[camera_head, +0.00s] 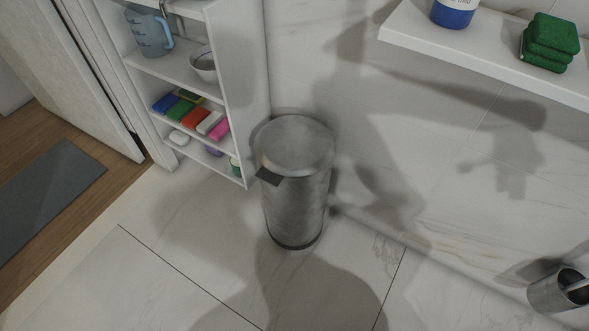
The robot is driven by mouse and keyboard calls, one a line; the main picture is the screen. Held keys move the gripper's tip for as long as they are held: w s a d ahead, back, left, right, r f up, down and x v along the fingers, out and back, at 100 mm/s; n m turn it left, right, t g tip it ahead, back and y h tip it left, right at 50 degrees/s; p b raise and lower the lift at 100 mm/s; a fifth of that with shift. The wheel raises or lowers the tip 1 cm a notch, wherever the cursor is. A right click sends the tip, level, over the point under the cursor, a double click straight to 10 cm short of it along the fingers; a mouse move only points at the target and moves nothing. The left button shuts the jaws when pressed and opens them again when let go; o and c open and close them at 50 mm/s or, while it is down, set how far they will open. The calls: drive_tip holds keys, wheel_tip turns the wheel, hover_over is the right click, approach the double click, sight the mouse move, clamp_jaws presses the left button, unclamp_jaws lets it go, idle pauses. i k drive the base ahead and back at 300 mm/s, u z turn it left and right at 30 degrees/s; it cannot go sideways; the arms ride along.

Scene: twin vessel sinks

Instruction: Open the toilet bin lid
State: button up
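The toilet bin (296,210) is a grey metal cylinder standing upright on the tiled floor, near the corner by the shelf unit. Its round lid (297,143) looks shut, lying flat on top. A dark tab (268,176) sticks out from the lid's front left edge. My gripper is not in view; only shadows fall across the wall and floor, and one on the right wall looks like an arm.
A white shelf unit (233,60) with a jug, a bowl and coloured items stands left of the bin. A white wall shelf (480,62) holds green sponges (549,42). A metal holder (556,292) is at lower right. The floor in front of the bin is clear.

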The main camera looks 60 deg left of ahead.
sight(290, 146)
drive_tip(key=u, duration=3.9)
drive_tip(key=k, duration=0.35)
drive_tip(key=u, duration=0.05)
